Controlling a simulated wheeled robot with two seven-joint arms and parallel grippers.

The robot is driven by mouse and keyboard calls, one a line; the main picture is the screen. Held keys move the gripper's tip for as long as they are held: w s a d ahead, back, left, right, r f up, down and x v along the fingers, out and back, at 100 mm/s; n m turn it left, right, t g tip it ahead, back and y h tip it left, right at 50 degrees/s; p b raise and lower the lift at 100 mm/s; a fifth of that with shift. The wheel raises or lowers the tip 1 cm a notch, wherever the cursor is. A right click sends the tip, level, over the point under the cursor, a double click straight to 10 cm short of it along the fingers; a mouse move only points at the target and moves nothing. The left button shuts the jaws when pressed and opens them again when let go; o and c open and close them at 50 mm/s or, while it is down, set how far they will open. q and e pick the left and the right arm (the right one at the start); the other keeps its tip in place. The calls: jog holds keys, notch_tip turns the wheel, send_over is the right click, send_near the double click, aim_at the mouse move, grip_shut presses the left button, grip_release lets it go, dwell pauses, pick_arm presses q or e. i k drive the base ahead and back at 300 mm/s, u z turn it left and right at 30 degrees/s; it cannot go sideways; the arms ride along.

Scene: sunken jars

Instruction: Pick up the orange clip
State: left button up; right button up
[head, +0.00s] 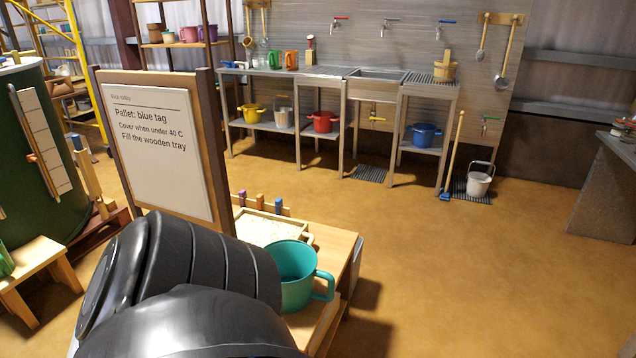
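A small orange piece (32,158), which looks like the orange clip, sits at the left edge of a pale marked gauge board (42,140) on the side of a large green vat (20,200) at the far left. It is too small to tell how it is fastened. Neither gripper shows. A black link of my own arm fills the bottom left and hides part of the low wooden table (340,248); I cannot tell which arm it is.
A signboard (160,140) stands between the vat and a teal pot (297,275). A shallow wooden tray (308,238) lies behind the pot. A wooden stool (35,256) is at lower left. The floor on the right is clear.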

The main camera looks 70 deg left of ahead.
aim_at(260, 197)
jog(key=i, duration=1.4)
jog(key=u, duration=1.75)
jog(key=i, duration=5.05)
jog(key=u, duration=3.25)
jog(key=i, duration=4.7)
jog(key=u, duration=0.1)
